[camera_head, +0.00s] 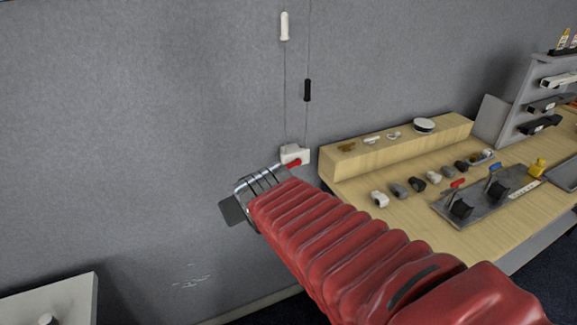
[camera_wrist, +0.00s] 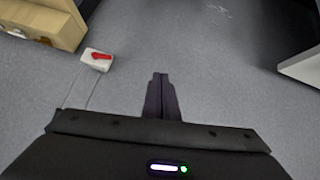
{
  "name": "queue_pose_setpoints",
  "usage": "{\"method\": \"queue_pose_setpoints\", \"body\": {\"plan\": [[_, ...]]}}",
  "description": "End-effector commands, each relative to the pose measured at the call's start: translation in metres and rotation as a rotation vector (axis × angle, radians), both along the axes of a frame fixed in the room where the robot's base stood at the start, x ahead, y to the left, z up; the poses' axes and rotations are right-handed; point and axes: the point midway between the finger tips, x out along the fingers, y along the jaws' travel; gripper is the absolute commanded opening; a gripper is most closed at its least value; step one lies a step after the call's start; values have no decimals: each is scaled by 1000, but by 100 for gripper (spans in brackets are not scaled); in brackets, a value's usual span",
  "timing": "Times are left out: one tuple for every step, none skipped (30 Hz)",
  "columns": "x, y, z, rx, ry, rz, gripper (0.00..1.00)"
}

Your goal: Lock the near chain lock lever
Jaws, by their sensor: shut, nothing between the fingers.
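A white chain lock box (camera_head: 291,152) sits on the grey wall, left of the wooden table's end. Its red lever (camera_head: 294,163) shows on the box's lower front, just above my red arm sleeve. In the wrist view, the box (camera_wrist: 90,63) is at the upper left, with the red lever (camera_wrist: 102,56) lying across its face. My gripper (camera_head: 232,211) is below and left of the box in the head view. In the wrist view, its fingers (camera_wrist: 160,79) are together and empty, in front of bare wall, right of and apart from the box.
Two thin cords rise from the box to a white handle (camera_head: 285,26) and a black handle (camera_head: 307,90). The wooden table (camera_head: 358,200) at right carries small parts and a metal lever plate (camera_head: 487,197). A white stand (camera_head: 75,293) is at lower left. The wall around my gripper is clear.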

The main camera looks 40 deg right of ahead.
Motion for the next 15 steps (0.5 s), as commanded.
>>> {"method": "queue_pose_setpoints", "body": {"plan": [[8, -20, -2, -21, -25, -22, 0], [12, -29, -2, -34, -42, -28, 0], [18, -42, -2, -53, -66, -35, 0], [22, -52, -2, -66, -84, -40, 0], [26, -61, -3, -77, -102, -45, 0], [30, -73, -3, -92, -125, -48, 0], [33, -81, -3, -104, -143, -48, 0], [36, -90, -4, -113, -159, -50, 0], [39, -100, -4, -125, -182, -48, 0], [42, -108, -5, -133, -199, -47, 0], [43, -116, -7, -140, -214, -45, 0], [45, -125, -8, -150, -237, -42, 0], [46, -132, -9, -153, -253, -39, 0], [47, -139, -10, -159, -270, -35, 0], [48, -147, -12, -164, -291, -27, 0]]}}
